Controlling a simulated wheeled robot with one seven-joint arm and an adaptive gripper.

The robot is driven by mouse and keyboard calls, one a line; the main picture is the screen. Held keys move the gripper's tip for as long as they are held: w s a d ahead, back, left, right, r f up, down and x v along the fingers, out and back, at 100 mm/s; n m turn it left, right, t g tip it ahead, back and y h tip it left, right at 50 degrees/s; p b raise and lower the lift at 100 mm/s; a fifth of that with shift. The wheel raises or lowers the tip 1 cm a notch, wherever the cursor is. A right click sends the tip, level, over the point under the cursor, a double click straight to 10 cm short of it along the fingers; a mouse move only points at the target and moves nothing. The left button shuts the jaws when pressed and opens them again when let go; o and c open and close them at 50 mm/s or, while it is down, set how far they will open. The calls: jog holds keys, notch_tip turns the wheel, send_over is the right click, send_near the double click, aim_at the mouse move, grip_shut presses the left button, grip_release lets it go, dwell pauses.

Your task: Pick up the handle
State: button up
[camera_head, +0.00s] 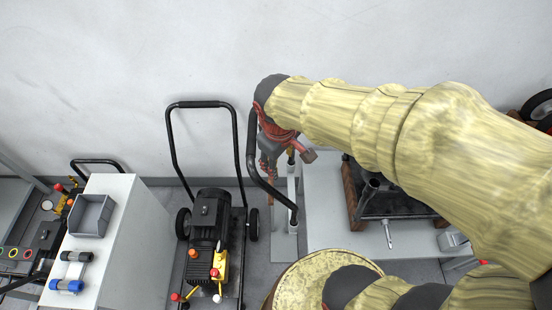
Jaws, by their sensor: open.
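My gripper (287,163), red and grey, hangs at the end of my yellow-covered arm near the middle of the view. Its fingers are spread apart, pointing down. A slim dark piece with a yellowish part (291,156), possibly the handle, shows between the fingers at the top of a light upright stand (292,190). Whether the fingers touch it cannot be told. A black curved bar (255,170) runs down the left of my gripper and ends in front of the stand. My gripper hides part of this area.
A wheeled black pressure washer (208,225) with a tall push frame stands left of the stand. A white cabinet (130,235) with a grey bin (91,215) is farther left. A light table (322,225) bearing dark equipment is at right. A round yellowish top (300,285) is in front.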

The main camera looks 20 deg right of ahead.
aim_at(250, 134)
jog(key=w+f+n+h+p, duration=0.1)
jog(key=w+f+n+p, duration=0.2)
jog(key=w+n, duration=0.3)
jog(key=w+a+f+n+h+p, duration=0.1)
jog(key=w+f+n+p, duration=0.2)
jog(key=w+n, duration=0.3)
jog(key=w+f+n+p, duration=0.2)
jog(key=w+f+n, duration=0.2)
jog(key=w+n, duration=0.2)
jog(key=shift+w+a+h+p, duration=0.2)
jog(key=shift+a+h+p, duration=0.15)
jog(key=shift+h+p, duration=0.05)
jog(key=w+n, duration=0.1)
jog(key=n, duration=0.1)
jog(key=w+f+n, duration=0.1)
jog(key=w+n, duration=0.1)
jog(key=w+a+n, duration=0.1)
jog(key=n, duration=0.2)
jog(key=shift+w+f+t, duration=0.25)
jog(key=shift+f+t, duration=0.15)
jog(key=shift+w+a+f+n, duration=0.2)
jog(key=shift+w+n, duration=0.35)
jog(key=shift+n, duration=0.35)
jog(key=shift+d+p+x, duration=0.15)
jog(key=shift+x, duration=1.75)
jog(key=shift+d+p+x, duration=0.15)
jog(key=shift+x, duration=1.75)
jog(key=shift+w+r, duration=0.2)
jog(key=shift+f, duration=0.25)
jog(key=shift+c, duration=0.9)
